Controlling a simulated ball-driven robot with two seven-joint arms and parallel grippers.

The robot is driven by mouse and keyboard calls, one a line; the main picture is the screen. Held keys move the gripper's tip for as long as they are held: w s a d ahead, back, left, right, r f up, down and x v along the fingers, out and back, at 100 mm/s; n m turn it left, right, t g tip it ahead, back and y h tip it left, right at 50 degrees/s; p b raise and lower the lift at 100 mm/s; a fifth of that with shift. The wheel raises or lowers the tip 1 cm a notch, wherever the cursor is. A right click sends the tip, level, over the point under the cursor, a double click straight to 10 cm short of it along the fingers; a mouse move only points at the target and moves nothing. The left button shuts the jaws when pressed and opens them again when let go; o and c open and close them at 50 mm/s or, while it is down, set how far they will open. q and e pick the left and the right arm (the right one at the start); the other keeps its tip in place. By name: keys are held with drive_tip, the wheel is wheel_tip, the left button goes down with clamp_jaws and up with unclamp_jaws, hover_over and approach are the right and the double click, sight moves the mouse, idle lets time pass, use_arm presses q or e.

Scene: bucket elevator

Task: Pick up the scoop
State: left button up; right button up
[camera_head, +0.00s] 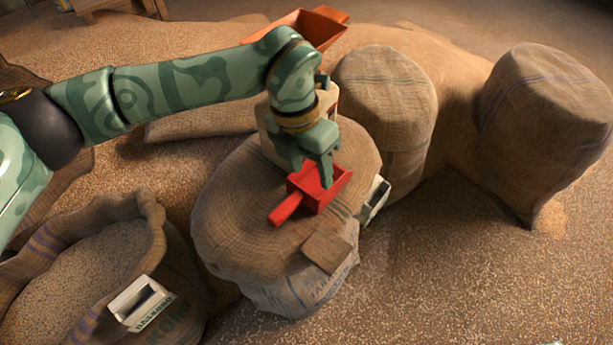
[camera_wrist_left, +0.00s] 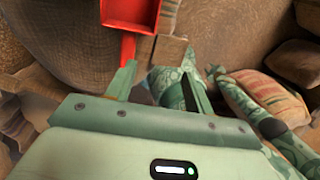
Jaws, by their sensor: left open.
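A red scoop (camera_head: 318,188) lies on top of the closed burlap sack (camera_head: 235,205) in the middle of the head view, its handle toward the lower left. In the left wrist view the scoop (camera_wrist_left: 128,14) is at the top, its handle running down toward one finger. My left gripper (camera_head: 313,160) is open with nothing between its fingers, right over the scoop in the head view. In the left wrist view its open fingers (camera_wrist_left: 158,82) stand below the scoop's tray, with the handle end near the left finger. I cannot tell whether they touch.
An open sack of grain (camera_head: 85,265) stands at the lower left. Other full sacks (camera_head: 388,95) and (camera_head: 548,120) stand at the back and right. An orange tray-like thing (camera_head: 315,28) lies behind my arm. Loose grain covers the floor; the lower right is clear.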

sight(295, 197)
use_arm(q)
drive_tip(key=shift+t+y, duration=0.8)
drive_tip(key=shift+y, duration=0.1)
drive_tip(key=a+f+b, duration=0.1)
drive_tip(key=f, duration=0.2)
drive_tip(key=w+a+f+b, duration=0.1)
drive_tip(key=f, duration=0.3)
drive_tip(key=w+f+b, duration=0.1)
drive_tip(key=f+b, duration=0.1)
drive_tip(key=f, duration=0.1)
drive_tip(key=shift+w+a+f, duration=0.15)
drive_tip(key=shift+a, duration=0.25)
wheel_tip(295, 197, down, 3)
drive_tip(key=shift+r+b, duration=0.1)
drive_tip(key=shift+b, duration=0.75)
wheel_tip(295, 197, down, 3)
drive_tip(key=shift+b, duration=0.75)
drive_tip(key=shift+r, duration=0.15)
use_arm(e)
wheel_tip(295, 197, down, 6)
drive_tip(key=s+d+g, duration=0.1)
drive_tip(key=s, duration=0.1)
drive_tip(key=shift+d, duration=0.15)
use_arm(q)
clamp_jaws()
